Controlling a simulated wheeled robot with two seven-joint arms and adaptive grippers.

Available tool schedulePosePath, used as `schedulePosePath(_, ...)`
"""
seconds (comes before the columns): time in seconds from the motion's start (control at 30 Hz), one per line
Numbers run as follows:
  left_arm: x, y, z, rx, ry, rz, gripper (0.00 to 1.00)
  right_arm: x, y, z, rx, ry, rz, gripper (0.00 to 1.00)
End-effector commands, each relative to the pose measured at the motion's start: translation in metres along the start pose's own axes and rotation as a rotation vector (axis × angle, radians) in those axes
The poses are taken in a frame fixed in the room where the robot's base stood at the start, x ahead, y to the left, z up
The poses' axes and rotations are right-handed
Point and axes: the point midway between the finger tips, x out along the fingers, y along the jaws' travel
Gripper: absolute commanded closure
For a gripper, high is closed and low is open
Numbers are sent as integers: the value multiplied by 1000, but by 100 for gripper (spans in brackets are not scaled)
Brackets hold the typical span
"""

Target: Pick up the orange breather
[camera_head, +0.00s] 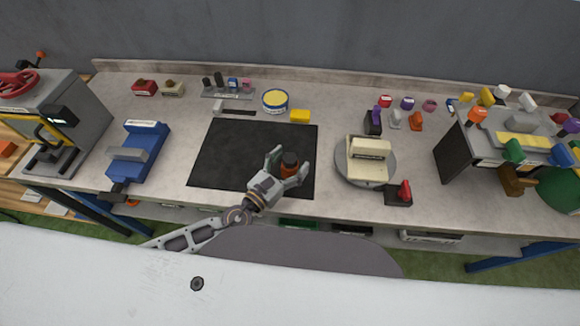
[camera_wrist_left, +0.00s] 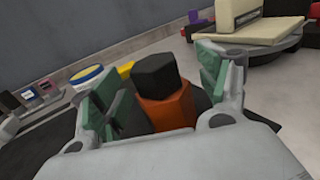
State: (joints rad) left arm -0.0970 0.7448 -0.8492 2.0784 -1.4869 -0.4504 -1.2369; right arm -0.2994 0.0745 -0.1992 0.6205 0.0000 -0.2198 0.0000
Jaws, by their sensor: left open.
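The orange breather (camera_head: 289,168), with a dark cap, stands on the black mat (camera_head: 225,150) near its front right part. My left gripper (camera_head: 288,165) is open around it, with one finger on each side. In the left wrist view the breather (camera_wrist_left: 168,110) shows its black top and orange body between the green-padded fingers (camera_wrist_left: 165,90). Its lower end is hidden by the gripper's palm. I cannot tell whether a finger touches it. My right gripper does not show.
A round turntable (camera_head: 345,175) with a cream block (camera_head: 368,160) stands right of the mat. A blue vise (camera_head: 140,150) is left of it. A yellow-topped tin (camera_head: 275,99) and a yellow block (camera_head: 300,116) sit behind the mat. The mat's left part is clear.

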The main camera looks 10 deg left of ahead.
Motion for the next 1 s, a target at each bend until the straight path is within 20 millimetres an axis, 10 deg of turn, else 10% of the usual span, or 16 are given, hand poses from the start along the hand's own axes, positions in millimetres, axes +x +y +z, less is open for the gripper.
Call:
schedulePosePath(0.47, 0, 0, 0, 0, 0, 0, 26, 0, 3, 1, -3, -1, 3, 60)
schedulePosePath(1.0, 0, 0, 0, 0, -1, 0, 95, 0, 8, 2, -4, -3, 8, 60)
